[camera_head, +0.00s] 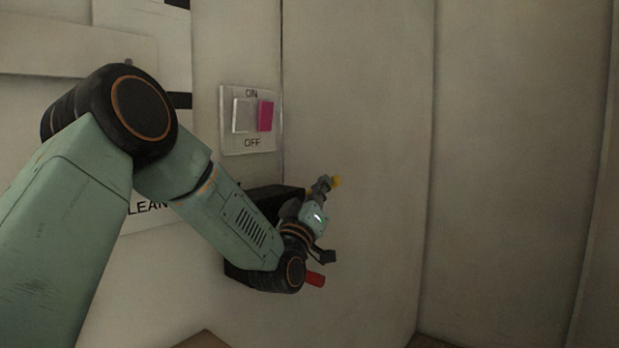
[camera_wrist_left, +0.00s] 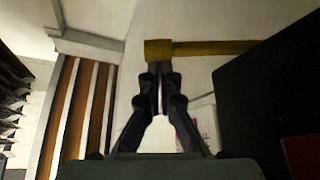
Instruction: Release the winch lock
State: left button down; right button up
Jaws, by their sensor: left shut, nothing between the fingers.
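A black box (camera_head: 284,190), which may be the winch, is fixed to the wall and partly hidden by my left arm. A red piece (camera_head: 315,279) sticks out low beside it. A small yellow piece (camera_head: 337,182) shows at the tip of my left gripper (camera_head: 325,184). In the left wrist view the yellow bar (camera_wrist_left: 215,47) has a wider block at its left end. My left gripper (camera_wrist_left: 159,72) is shut and empty, its fingertips at that block; I cannot tell whether they touch. The black box (camera_wrist_left: 265,90) and red piece (camera_wrist_left: 302,155) are at the right.
A wall switch plate (camera_head: 248,145) marked ON and OFF, with a white and a pink rocker, is above the box. A partly hidden sign (camera_head: 150,208) is at the left. The wall panels (camera_head: 520,150) to the right are bare.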

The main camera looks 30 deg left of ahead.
pick_arm(q)
jog(key=shift+d+f+b, duration=0.25)
jog(key=shift+f+b, duration=0.15)
jog(key=shift+f, duration=0.15)
pick_arm(e)
jog(key=shift+f, duration=0.55)
pick_arm(q)
jog(key=shift+r, duration=0.15)
pick_arm(e)
jog(key=shift+r, duration=0.1)
